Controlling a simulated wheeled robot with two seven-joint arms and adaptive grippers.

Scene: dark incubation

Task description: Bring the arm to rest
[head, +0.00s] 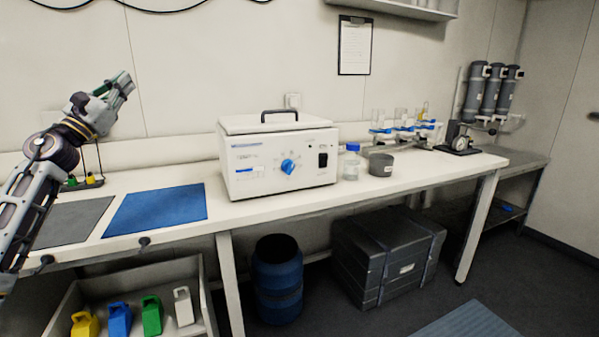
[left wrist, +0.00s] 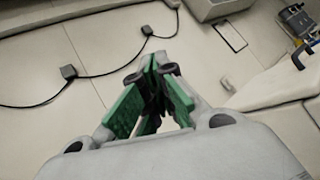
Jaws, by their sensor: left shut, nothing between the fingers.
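My left arm comes in from the left edge of the head view, raised over the left end of the white bench (head: 340,195). My left gripper (head: 126,82) is up in front of the wall, above the blue mat (head: 155,209) and the grey mat (head: 68,222), and points up to the right. In the left wrist view the green-padded fingers of the left gripper (left wrist: 157,68) come together at the tips, with nothing held. My right gripper is not in view.
A white boxy device (head: 255,175) with a blue knob stands mid-bench. Right of it are a bottle (head: 351,165), a dark bowl (head: 381,165) and a rack of glassware (head: 400,130). Below are a blue barrel (head: 277,280), a black case (head: 385,255) and a bin (head: 200,290) holding coloured weights.

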